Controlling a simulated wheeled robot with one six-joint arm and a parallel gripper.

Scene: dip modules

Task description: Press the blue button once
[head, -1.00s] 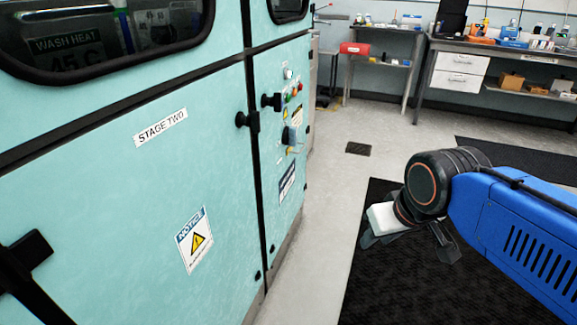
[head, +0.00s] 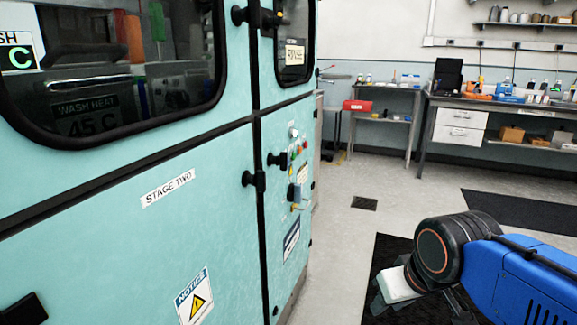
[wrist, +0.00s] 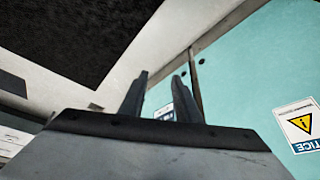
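The blue button appears as a tiny blue spot (head: 291,157) on the control panel of the teal machine (head: 200,235) in the head view. It is too small to see clearly. A green button (head: 298,151) and a red button (head: 305,145) sit up and to its right. My gripper (head: 418,306) is at the lower right of the head view, well apart from the panel and in front of the floor. In the wrist view its two fingers (wrist: 161,80) stand apart with nothing between them. The wrist view shows no button.
Black door handles (head: 254,180) stick out beside the panel. A grey-blue switch box (head: 295,193) is below the buttons. A dark floor mat (head: 385,255) lies under my arm. Benches (head: 440,105) stand at the back. The floor before the panel is clear.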

